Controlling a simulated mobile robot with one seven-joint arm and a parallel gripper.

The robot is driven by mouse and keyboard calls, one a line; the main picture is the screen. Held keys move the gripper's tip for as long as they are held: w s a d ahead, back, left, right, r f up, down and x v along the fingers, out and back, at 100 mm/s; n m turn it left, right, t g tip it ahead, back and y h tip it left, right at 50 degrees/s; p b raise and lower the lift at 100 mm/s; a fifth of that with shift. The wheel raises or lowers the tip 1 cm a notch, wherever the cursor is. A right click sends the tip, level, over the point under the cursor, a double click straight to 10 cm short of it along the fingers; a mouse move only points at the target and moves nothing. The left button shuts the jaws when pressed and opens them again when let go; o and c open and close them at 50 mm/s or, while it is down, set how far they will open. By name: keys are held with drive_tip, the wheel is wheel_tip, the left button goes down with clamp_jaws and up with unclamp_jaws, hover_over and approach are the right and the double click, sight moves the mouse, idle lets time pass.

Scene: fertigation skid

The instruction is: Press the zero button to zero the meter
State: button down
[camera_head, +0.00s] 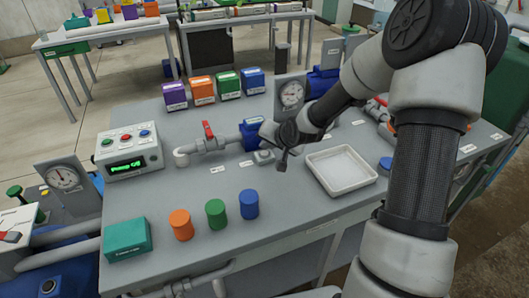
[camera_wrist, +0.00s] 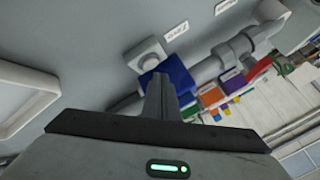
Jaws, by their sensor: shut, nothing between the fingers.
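A small grey box with a round pale button (camera_head: 263,156) sits on the bench beside the pipe, in front of a blue meter body (camera_head: 252,134). In the wrist view the button (camera_wrist: 149,57) is beyond my fingertips, with the blue meter body (camera_wrist: 171,76) just behind the fingers. A small label (camera_wrist: 175,31) lies by the button; I cannot read it surely. My gripper (camera_head: 282,165) is shut and empty, pointing down just right of the button box. Its closed fingers (camera_wrist: 158,80) appear apart from the button, but the exact gap is unclear.
A white tray (camera_head: 340,190) lies to the right. A pipe with a red-handled valve (camera_head: 208,132) runs left of the meter. A control box (camera_head: 130,150) with a green display stands at left. Coloured cylinders (camera_head: 215,213) stand in front; coloured boxes (camera_head: 202,91) stand behind.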

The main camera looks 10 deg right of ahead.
drive_tip(key=shift+r+p, duration=2.2)
drive_tip(key=shift+r, duration=0.25)
wheel_tip(320, 180, up, 12)
drive_tip(key=n+h, duration=0.2)
drive_tip(key=h, duration=0.1)
hover_over(266, 155)
drive_tip(key=s+d, duration=0.2)
drive_tip(key=s, duration=0.4)
drive_tip(key=s+r+n+h, duration=0.1)
drive_tip(key=s+r, duration=0.9)
drive_tip(key=r, duration=0.2)
drive_tip(key=s+a+f+n+g+y, duration=0.1)
drive_tip(key=s+g, duration=0.1)
drive_tip(key=s, duration=0.7)
drive_tip(key=s+a+f+n+g, duration=0.1)
drive_tip(key=s+f, duration=0.1)
drive_tip(key=s, duration=0.7)
wheel_tip(266, 155, up, 14)
drive_tip(key=p, duration=1.4)
drive_tip(key=shift+s+n, duration=0.3)
